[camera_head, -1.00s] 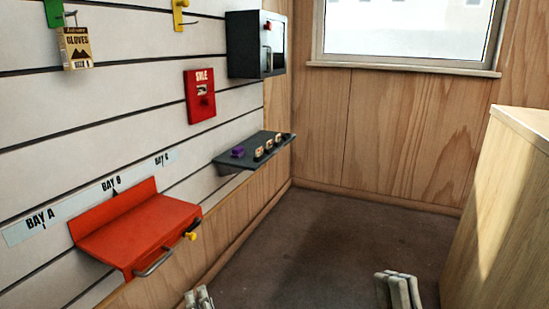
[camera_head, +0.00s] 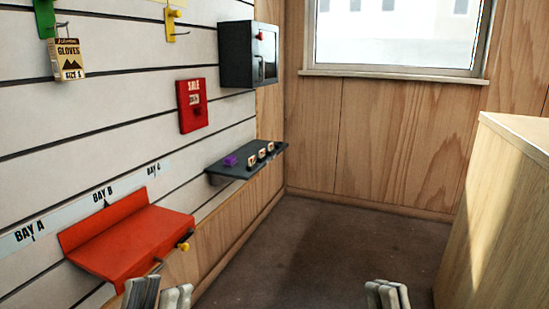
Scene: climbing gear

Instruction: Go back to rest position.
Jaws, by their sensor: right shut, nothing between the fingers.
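My right gripper (camera_head: 387,296) is at the bottom edge, right of centre, above the dark floor. It is shut and empty. Only the finger ends of both grippers show; the rest is below the picture.
The red shelf (camera_head: 130,240) with a yellow knob (camera_head: 183,246) juts from the slatted wall at left. A dark shelf (camera_head: 232,170) holds small items. A wooden counter (camera_head: 500,220) stands at right. Open floor (camera_head: 330,250) lies between.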

